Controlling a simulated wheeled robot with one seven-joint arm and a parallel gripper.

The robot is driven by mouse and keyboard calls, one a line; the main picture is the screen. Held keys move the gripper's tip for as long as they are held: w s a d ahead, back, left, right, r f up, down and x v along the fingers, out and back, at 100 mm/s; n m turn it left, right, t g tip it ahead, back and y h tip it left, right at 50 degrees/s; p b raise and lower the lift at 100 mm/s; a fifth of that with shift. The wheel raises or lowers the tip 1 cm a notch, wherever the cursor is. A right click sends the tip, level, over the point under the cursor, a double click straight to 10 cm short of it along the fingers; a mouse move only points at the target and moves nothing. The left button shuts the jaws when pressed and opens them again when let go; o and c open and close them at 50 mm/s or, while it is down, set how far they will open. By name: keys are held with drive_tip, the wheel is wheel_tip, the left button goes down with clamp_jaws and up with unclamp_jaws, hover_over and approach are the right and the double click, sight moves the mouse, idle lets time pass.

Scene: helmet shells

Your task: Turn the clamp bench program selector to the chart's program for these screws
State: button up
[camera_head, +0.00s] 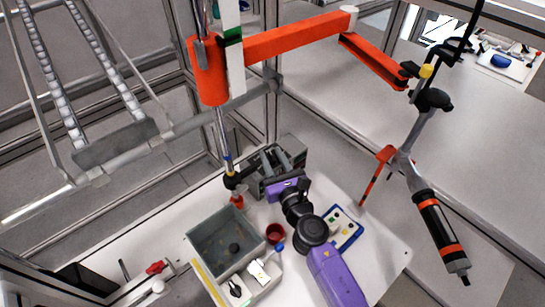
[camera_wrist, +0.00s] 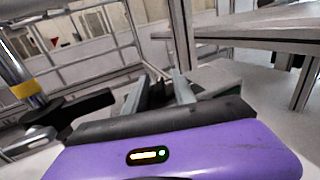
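My gripper (camera_head: 277,160) is the purple-bodied end of the arm, at the back of the white table in the head view. In the wrist view its two grey fingers (camera_wrist: 160,92) stand apart with nothing seen between them. A dark grey fixture (camera_head: 292,146) is right at the fingers; I cannot tell whether they touch it. A small white panel with a blue edge and coloured marks (camera_head: 346,228) lies right of my arm, partly hidden by it. I cannot make out which part is the program selector, and no chart or screws can be read.
A grey bin (camera_head: 197,240) with a dark round piece inside stands left of my arm. Beside it are a red cup (camera_head: 275,233) and a white block (camera_head: 258,272). An orange jib arm (camera_head: 297,38) carries a hanging screwdriver tool (camera_head: 437,228) at the right. The table's right front is clear.

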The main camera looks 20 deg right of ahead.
clamp_jaws()
drive_tip(key=shift+d+y, duration=0.1)
drive_tip(key=shift+y, duration=0.2)
drive_tip(key=shift+n+y+p, duration=0.3)
drive_tip(key=shift+n+y, duration=0.4)
drive_tip(key=shift+y, duration=0.1)
drive_tip(key=n+y, duration=0.1)
drive_tip(key=y, duration=0.1)
drive_tip(key=n+y, duration=0.1)
drive_tip(key=y, duration=0.1)
drive_tip(key=shift+d+n+g, duration=0.15)
drive_tip(key=shift+n+g, duration=0.15)
drive_tip(key=shift+g, duration=0.1)
drive_tip(key=n+g+y+b, duration=0.2)
drive_tip(key=y, duration=0.2)
drive_tip(key=shift+f+n, duration=0.15)
drive_tip(key=shift+n, duration=0.25)
drive_tip(key=shift+n+g+y+b, duration=0.4)
drive_tip(key=shift+n+y+b, duration=0.1)
drive_tip(key=shift+y+b, duration=0.15)
